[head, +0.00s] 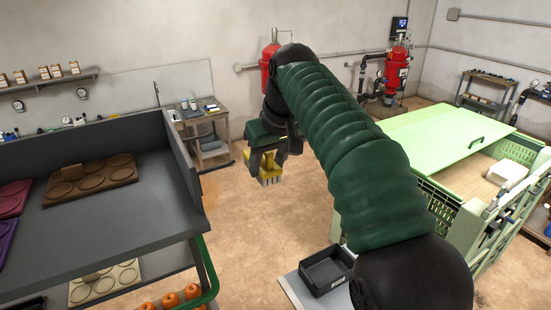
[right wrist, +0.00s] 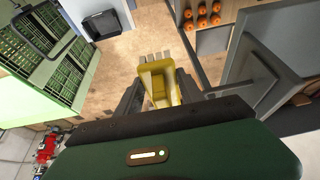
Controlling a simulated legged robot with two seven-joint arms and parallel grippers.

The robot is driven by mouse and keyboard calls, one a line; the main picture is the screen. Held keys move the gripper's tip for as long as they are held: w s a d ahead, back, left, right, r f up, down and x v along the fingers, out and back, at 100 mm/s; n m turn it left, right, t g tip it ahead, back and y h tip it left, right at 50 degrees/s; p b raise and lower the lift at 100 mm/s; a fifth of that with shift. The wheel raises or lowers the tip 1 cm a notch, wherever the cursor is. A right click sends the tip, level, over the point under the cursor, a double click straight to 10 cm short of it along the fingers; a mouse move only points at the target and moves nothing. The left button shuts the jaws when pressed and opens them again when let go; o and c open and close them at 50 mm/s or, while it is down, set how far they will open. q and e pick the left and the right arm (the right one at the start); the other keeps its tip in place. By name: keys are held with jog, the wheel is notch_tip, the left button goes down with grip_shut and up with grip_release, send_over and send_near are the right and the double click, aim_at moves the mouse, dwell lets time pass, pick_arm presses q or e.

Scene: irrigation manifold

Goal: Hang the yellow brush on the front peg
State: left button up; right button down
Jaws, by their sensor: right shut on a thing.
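The yellow brush (head: 271,170) hangs in my right gripper (head: 268,158), in mid-air over open floor near the middle of the head view. Its pale bristles point down there. In the right wrist view the brush (right wrist: 157,82) sits between the two dark fingers of the same gripper (right wrist: 158,92), with its bristles pointing away from the wrist. The gripper is shut on it, and the brush touches nothing else that I can see. I cannot make out the front peg in either view. My left gripper is not in view.
A dark grey bench (head: 108,215) with raised walls stands at left, with brown moulds (head: 90,178) on it. A light green crate (head: 425,140) stands at right. A black tray (head: 327,270) is at the lower middle. Bare floor lies between bench and crate.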

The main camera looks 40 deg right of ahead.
jog(key=w, duration=0.1)
jog(key=w+a+f, duration=0.1)
jog(key=w, duration=0.2)
jog(key=shift+w+a+f, duration=0.15)
jog(key=shift+a+f, duration=0.1)
jog(key=shift+f, duration=0.15)
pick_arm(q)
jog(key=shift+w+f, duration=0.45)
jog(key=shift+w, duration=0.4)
pick_arm(e)
jog(key=a, duration=0.6)
jog(key=shift+s+a+f, duration=0.2)
jog(key=shift+f, duration=0.15)
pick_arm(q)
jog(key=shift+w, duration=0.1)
pick_arm(e)
jog(key=shift+w+a, duration=0.15)
jog(key=c, duration=0.7)
grip_release()
jog(key=shift+o, duration=0.2)
